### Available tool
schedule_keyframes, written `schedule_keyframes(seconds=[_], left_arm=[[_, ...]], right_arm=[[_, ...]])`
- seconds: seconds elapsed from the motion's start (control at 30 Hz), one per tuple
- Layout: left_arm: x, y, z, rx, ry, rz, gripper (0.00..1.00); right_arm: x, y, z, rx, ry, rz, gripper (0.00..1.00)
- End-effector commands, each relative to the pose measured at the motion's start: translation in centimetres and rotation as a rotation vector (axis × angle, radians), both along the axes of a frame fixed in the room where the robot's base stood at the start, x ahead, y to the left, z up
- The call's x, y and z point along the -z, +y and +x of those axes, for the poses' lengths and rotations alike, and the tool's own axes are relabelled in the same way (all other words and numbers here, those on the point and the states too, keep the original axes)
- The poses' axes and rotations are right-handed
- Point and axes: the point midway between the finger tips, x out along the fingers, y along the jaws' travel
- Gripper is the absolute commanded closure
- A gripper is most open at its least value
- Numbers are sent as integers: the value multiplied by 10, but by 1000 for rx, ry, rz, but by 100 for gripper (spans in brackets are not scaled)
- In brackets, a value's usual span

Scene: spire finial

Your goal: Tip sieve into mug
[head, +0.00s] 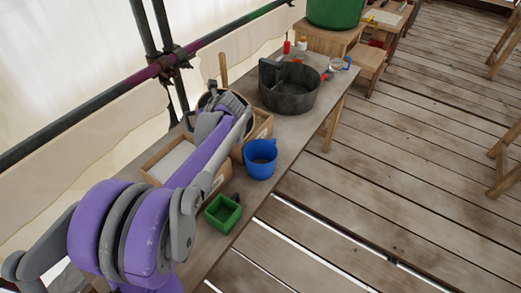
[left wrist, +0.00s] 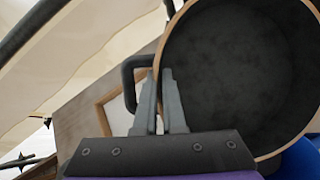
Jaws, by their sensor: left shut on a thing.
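The sieve (left wrist: 240,70), a round dark grey bowl with a thin wooden rim and a black loop handle, fills the right of the left wrist view. My left gripper (left wrist: 160,88) is shut on it at the handle side. In the head view my left gripper (head: 217,106) is above the workbench, and the arm hides much of the sieve. The blue mug (head: 261,158) stands upright on the bench, nearer and to the right of the gripper. A blue edge (left wrist: 302,160) shows beside the sieve in the left wrist view. My right gripper is not in view.
A small green box (head: 222,213) sits near the bench's front edge. A large dark pan (head: 290,92) stands farther back. A wooden tray (head: 152,160) lies left of the mug, partly behind my arm. A scaffold rail (head: 95,105) runs along the left.

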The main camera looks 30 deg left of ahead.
Motion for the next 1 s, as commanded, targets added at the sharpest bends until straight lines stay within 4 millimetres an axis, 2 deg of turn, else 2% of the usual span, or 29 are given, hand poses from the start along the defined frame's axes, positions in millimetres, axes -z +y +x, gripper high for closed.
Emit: schedule_keyframes(seconds=[0.07, 0.53, 0.8, 1.0], left_arm=[[0, 11, 0, -5, -1, -51, 100], [49, 56, 2, -4, 10, -365, 100], [69, 69, 3, -2, 17, -499, 100], [74, 72, 3, 0, 17, -534, 100]], right_arm=[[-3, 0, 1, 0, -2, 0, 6], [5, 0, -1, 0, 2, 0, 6], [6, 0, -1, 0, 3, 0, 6], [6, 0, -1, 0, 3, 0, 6]])
